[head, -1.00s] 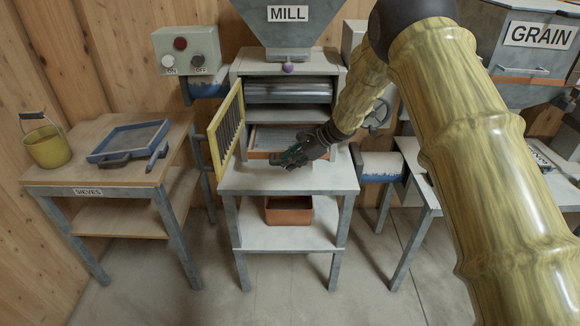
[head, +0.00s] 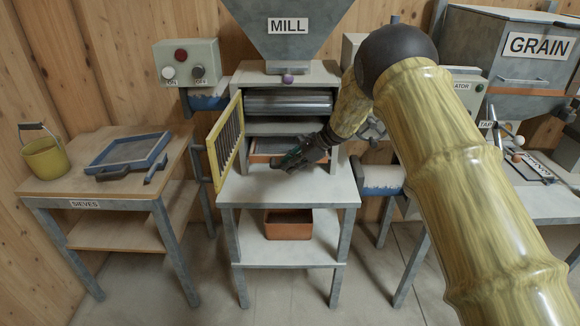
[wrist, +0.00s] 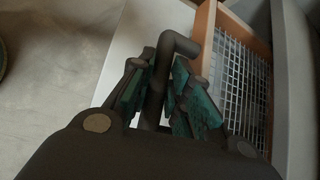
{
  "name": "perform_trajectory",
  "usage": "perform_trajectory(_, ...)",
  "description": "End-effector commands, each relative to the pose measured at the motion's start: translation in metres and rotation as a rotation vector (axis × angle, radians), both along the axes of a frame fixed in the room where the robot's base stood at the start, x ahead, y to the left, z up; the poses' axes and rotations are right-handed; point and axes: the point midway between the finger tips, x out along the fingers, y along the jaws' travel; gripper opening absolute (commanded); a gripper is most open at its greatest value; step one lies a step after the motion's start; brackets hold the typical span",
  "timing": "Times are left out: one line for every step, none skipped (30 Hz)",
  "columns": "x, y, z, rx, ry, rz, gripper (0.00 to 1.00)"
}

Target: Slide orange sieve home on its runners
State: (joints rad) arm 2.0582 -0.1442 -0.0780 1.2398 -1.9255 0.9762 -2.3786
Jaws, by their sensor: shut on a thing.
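The orange sieve (head: 262,158) sits inside the lower opening of the mill (head: 290,76), its front edge showing at the mouth. In the wrist view the sieve's orange frame (wrist: 236,27) and wire mesh (wrist: 238,85) lie to the right of my gripper. My gripper (head: 282,166) is in front of that opening, and it is shut on a dark bent handle (wrist: 178,45) in the wrist view. The handle stands between the green finger pads (wrist: 160,95). The handle's join to the sieve and the runners inside are hidden.
The yellow barred door (head: 226,140) stands swung open left of the opening. The bare grey shelf (head: 290,188) lies in front, with an orange box (head: 288,224) below. A blue sieve (head: 128,152) and a yellow bucket (head: 44,156) stand on the left table.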

Motion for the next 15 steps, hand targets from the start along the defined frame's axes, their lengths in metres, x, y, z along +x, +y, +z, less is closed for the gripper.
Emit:
perform_trajectory(0.0002, -0.0001, 0.0003, 0.0, 0.0, 0.0, 0.0)
perform_trajectory(0.0002, 0.0, 0.0003, 0.0, 0.0, 0.0, 0.0)
perform_trajectory(0.0002, -0.0001, 0.0004, 0.0, 0.0, 0.0, 0.0)
perform_trajectory(0.0002, -0.0001, 0.0004, 0.0, 0.0, 0.0, 0.0)
perform_trajectory(0.0002, 0.0, 0.0005, 0.0, 0.0, 0.0, 0.0)
perform_trajectory(0.0002, 0.0, 0.0005, 0.0, -0.001, 0.0, 0.21)
perform_trajectory(0.0002, 0.0, 0.0005, 0.0, -0.001, 0.0, 0.26)
perform_trajectory(0.0003, 0.0, 0.0005, 0.0, -0.001, 0.0, 0.32)
perform_trajectory(0.0002, 0.0, 0.0005, 0.0, -0.001, 0.0, 0.39)
perform_trajectory(0.0002, 0.0, 0.0005, 0.0, -0.001, 0.0, 0.44)
perform_trajectory(0.0002, 0.0, 0.0005, 0.0, -0.001, 0.0, 0.44)
perform_trajectory(0.0002, 0.0, 0.0005, 0.0, -0.001, 0.0, 0.44)
perform_trajectory(0.0002, 0.0, 0.0005, 0.0, -0.001, 0.0, 0.44)
perform_trajectory(0.0002, 0.0, 0.0005, 0.0, -0.001, 0.0, 0.44)
perform_trajectory(0.0002, 0.0, 0.0005, 0.0, -0.001, 0.0, 0.44)
